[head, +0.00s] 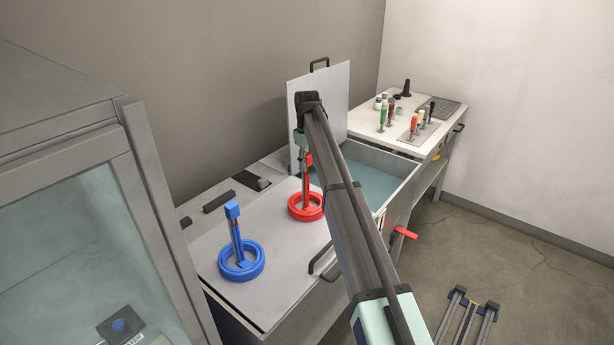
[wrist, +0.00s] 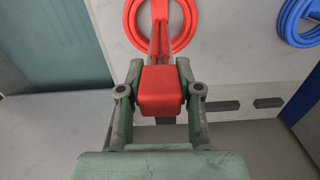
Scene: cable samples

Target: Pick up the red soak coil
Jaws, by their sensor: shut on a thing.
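The red soak coil (head: 294,208) is a red ring with an upright post, standing on the pale bench lid to the left of the open tank. In the wrist view its ring (wrist: 131,27) shows beyond its red block-shaped top (wrist: 160,88). My gripper (head: 304,152) is above the coil at the top of its post. In the wrist view my gripper (wrist: 160,92) has its two fingers shut on the sides of the red top. The ring appears to rest on the lid. My arm hides part of the coil's right side in the head view.
A blue coil (head: 240,262) with a similar post stands to the left on the same lid. An open tank (head: 370,185) is to the right, with a raised pale panel (head: 335,90) behind it. A far bench (head: 400,137) holds several small coloured items.

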